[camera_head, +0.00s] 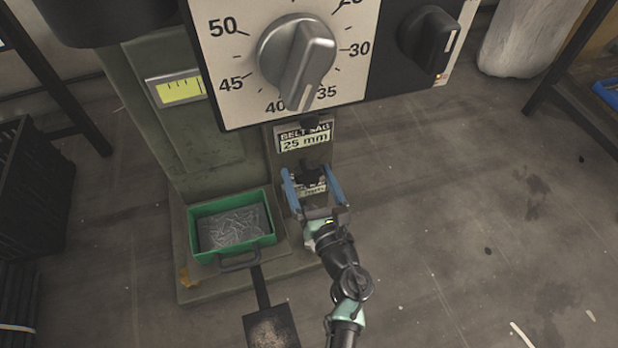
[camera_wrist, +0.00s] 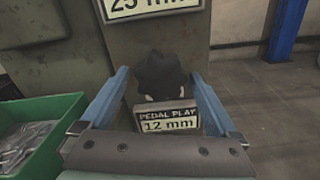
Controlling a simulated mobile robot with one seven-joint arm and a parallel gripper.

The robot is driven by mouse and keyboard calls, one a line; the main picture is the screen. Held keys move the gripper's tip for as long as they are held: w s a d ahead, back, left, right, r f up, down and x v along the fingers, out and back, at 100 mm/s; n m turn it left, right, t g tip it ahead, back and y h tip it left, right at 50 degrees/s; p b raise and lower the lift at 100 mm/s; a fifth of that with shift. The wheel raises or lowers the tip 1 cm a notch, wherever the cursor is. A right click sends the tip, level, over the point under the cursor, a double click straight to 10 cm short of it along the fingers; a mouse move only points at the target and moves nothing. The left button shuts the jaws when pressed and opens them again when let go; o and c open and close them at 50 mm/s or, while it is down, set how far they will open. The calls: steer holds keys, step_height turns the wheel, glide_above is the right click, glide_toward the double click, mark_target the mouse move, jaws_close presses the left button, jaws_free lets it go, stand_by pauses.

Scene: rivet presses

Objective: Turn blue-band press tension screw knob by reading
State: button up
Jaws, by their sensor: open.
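The press (camera_head: 160,130) is a grey-green column; no blue band shows on it. My gripper (camera_head: 310,176) is open, its two blue fingers on either side of a black lobed knob (camera_head: 307,172). In the wrist view the knob (camera_wrist: 160,74) stands between the fingers (camera_wrist: 160,85), with gaps on both sides. A plate below it reads "PEDAL PLAY 12 mm" (camera_wrist: 168,118). Above it a plate reads "BELT SAG 25 mm" (camera_head: 305,137), under another dark knob (camera_head: 310,122). I cannot tell which is the tension screw knob.
A white dial plate (camera_head: 225,55) carries a large grey knob (camera_head: 297,52), pointing between 35 and 40. A black knob (camera_head: 428,38) sits to its right. A yellow gauge (camera_head: 180,90) is at left. A green bin (camera_head: 230,225) stands beside my gripper. The right floor is mostly clear.

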steer(key=shift+c, duration=0.2)
steer(key=c, duration=1.3)
